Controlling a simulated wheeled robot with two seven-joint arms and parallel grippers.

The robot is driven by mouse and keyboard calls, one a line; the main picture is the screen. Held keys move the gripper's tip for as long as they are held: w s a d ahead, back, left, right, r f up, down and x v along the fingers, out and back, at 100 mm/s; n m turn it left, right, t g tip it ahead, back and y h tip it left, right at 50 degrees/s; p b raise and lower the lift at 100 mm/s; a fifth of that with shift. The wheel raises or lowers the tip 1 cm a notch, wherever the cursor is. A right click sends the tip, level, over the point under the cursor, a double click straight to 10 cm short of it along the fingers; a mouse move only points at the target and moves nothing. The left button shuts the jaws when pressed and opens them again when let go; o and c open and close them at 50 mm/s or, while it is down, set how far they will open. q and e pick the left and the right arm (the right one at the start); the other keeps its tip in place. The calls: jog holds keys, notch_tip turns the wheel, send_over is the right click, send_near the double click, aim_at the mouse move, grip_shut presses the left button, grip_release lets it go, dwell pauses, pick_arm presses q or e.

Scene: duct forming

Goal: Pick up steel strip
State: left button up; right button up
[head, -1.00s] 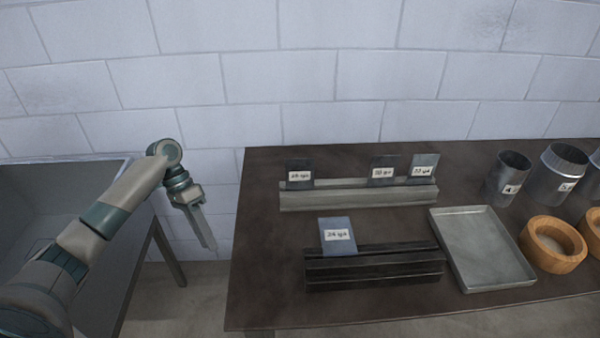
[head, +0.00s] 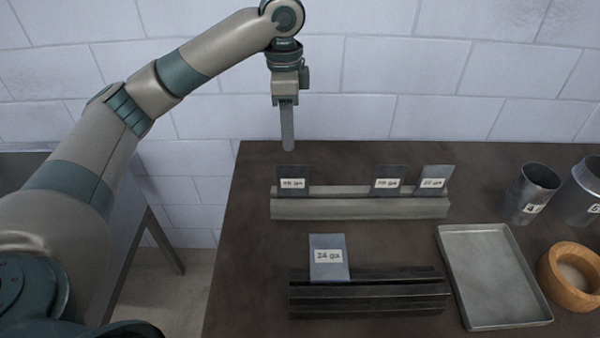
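Several steel strips with white gauge labels stand upright on the table. The left strip (head: 293,175), a middle strip (head: 388,176) and the "22 ga" strip (head: 435,176) stand in the grey slotted rack (head: 360,208). The "24 ga" strip (head: 328,244) stands at the left end of the dark slotted rack (head: 370,297). My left gripper (head: 288,148) points down above the table's back edge, behind and above the left strip and apart from it. Its fingers are seen edge-on, so I cannot tell their opening. My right gripper is out of view.
A shallow metal tray (head: 493,277) lies right of the racks on the brown table (head: 250,240). A wooden ring (head: 571,277) and numbered metal cylinders, including "4" (head: 533,194), stand farther right. The white block wall (head: 350,70) is close behind.

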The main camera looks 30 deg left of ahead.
aim_at(292, 181)
pick_arm(q)
jog(key=shift+w+d+r, duration=0.3)
jog(key=shift+w+r, duration=0.05)
jog(key=shift+r, duration=0.35)
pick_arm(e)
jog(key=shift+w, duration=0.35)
